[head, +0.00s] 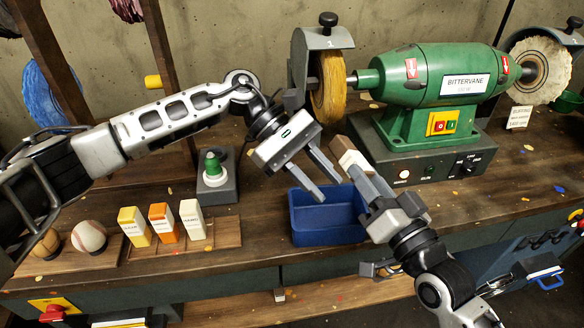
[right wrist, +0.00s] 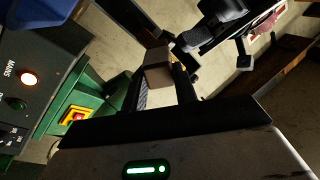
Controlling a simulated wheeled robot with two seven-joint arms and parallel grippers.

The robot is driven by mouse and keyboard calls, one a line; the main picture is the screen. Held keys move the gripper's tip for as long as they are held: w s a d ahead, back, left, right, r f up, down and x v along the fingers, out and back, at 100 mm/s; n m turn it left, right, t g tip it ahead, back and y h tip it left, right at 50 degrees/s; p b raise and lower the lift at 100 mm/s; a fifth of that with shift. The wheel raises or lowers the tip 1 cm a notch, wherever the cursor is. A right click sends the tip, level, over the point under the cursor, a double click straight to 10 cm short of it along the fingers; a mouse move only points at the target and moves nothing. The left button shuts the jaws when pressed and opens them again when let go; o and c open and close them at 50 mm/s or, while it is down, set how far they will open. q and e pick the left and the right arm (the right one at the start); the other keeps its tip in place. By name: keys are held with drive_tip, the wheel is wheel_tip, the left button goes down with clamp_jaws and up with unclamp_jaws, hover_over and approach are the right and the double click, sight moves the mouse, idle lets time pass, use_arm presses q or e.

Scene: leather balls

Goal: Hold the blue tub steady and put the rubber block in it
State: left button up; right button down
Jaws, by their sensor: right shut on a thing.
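The blue tub (head: 328,232) stands on the wooden bench below the grinder. My left gripper (head: 328,189) is open, with its two fingers apart over the tub's back left part; I cannot tell whether they touch its rim. The tub's inside is partly hidden by my grippers.
A green buffing machine (head: 430,75) with a yellow wheel (head: 332,85) stands behind. On the left are a green-topped device (head: 214,168), several labelled wax bars (head: 162,222) and two balls (head: 89,236). The bench's front edge is close in front of the tub.

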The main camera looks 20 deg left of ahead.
sight(292, 208)
use_arm(q)
drive_tip(key=a+m+t+y, duration=0.1)
drive_tip(key=m+y, duration=0.1)
drive_tip(key=y, duration=0.1)
drive_tip(key=w+a+f+m+t+y, duration=0.1)
drive_tip(key=a+m+y, duration=0.1)
drive_tip(key=y, duration=0.2)
drive_tip(key=w+a+f+m+t+y, duration=0.1)
drive_tip(key=a+m+y, duration=0.1)
drive_tip(key=y, duration=0.1)
drive_tip(key=shift+w+a+m+t+y, duration=0.1)
drive_tip(key=shift+a+m+t+y, duration=0.05)
drive_tip(key=shift+m+t+y, duration=0.15)
wheel_tip(292, 208, down, 11)
drive_tip(key=shift+f, duration=0.2)
clamp_jaws()
